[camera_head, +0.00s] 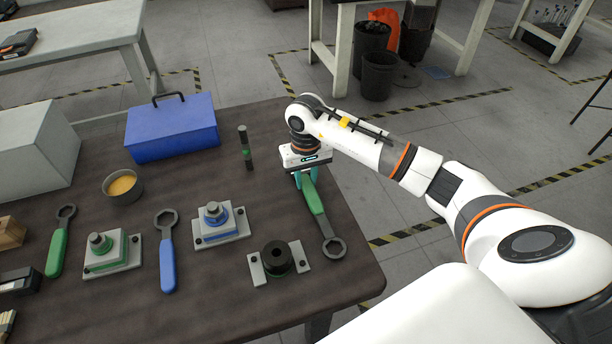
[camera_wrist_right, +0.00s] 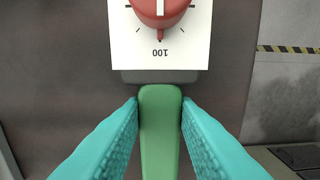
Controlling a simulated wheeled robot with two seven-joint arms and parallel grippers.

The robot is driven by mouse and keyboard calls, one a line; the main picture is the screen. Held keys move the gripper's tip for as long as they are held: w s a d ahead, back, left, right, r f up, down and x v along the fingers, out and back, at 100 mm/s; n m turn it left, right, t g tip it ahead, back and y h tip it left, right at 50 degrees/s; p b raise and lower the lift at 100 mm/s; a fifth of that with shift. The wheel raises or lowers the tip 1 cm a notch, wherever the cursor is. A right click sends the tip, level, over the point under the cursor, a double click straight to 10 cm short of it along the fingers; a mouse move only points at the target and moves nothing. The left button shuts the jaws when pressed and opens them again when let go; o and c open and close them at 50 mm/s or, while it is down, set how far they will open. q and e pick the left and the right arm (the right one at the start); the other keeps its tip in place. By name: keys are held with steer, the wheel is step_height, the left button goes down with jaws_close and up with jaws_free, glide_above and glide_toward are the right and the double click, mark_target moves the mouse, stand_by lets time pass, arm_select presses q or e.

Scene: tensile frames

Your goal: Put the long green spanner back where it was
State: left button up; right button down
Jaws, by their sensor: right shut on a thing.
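My right gripper (camera_head: 304,176) is shut on the green handle of a spanner (camera_head: 314,198), near the handle's end. The spanner's dark ring end points toward the right front of the table, close to the edge. I cannot tell whether it touches the tabletop. In the right wrist view, the teal fingers (camera_wrist_right: 160,108) flank the green handle (camera_wrist_right: 160,140); the ring end is out of that view. A second green spanner (camera_head: 57,250) lies at the left of the table. My left gripper is not in view.
A blue-handled spanner (camera_head: 167,255) lies between a green-collared block (camera_head: 112,252) and a blue-collared block (camera_head: 219,224). A blue toolbox (camera_head: 172,130) stands behind. The wrist view shows a white dial card (camera_wrist_right: 125,45) with a red knob.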

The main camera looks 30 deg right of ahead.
steer(key=shift+f, duration=0.1)
steer(key=c, duration=1.1)
jaws_free()
steer(key=shift+r, duration=0.35)
step_height(320, 180, up, 12)
steer(key=shift+f+b, duration=0.2)
steer(key=shift+b, duration=0.6)
